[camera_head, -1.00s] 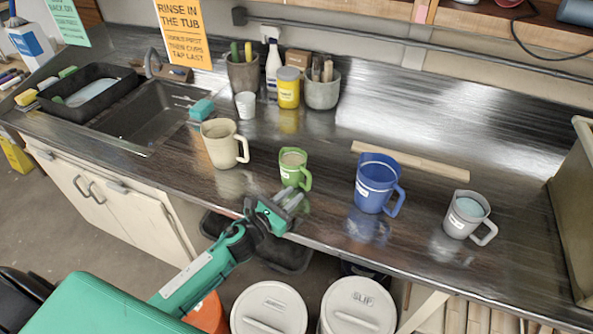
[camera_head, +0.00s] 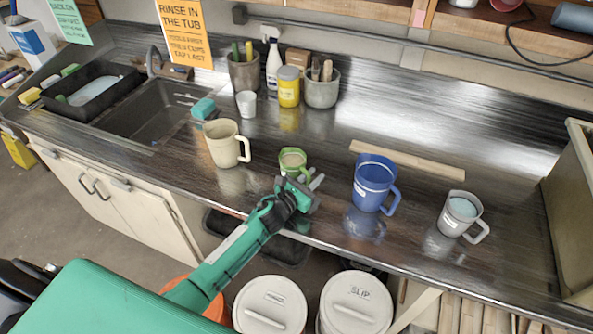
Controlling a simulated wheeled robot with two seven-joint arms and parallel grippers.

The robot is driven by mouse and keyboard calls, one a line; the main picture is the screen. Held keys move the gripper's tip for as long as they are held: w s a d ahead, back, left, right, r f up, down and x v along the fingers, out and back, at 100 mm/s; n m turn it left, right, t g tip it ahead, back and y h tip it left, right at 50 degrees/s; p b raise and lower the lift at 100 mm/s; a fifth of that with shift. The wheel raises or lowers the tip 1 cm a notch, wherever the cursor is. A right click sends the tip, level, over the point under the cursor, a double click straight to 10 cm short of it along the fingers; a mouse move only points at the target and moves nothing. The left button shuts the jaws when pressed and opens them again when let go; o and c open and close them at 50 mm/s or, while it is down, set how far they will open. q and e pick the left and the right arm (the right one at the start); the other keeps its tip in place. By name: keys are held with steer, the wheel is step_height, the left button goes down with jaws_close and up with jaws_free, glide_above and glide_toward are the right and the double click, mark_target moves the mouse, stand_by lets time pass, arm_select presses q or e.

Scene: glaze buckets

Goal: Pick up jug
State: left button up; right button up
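Several jugs stand upright on the dark counter. The green jug (camera_head: 291,160) is a small one near the front edge, with its lower part hidden behind my gripper. My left gripper (camera_head: 309,182) is at the front of the green jug, by its handle side; its fingers look spread, but whether they touch or straddle the jug or handle I cannot tell. A cream jug (camera_head: 224,146) stands to the left, a blue jug (camera_head: 372,184) to the right, and a grey jug (camera_head: 459,214) with pale contents farther right. My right gripper is not in view.
A wooden strip (camera_head: 408,162) lies behind the blue jug. A white cup (camera_head: 246,104), yellow jar (camera_head: 288,88) and tool pots (camera_head: 321,90) stand at the back. A sink (camera_head: 150,112) is at left, a large bin (camera_head: 572,210) at right. Lidded buckets (camera_head: 270,305) stand below.

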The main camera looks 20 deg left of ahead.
arm_select(q)
jaws_close()
steer(key=shift+r, duration=0.1)
steer(key=shift+r, duration=0.2)
step_height(320, 180, up, 19)
steer(key=shift+r, duration=0.2)
stand_by(1.5)
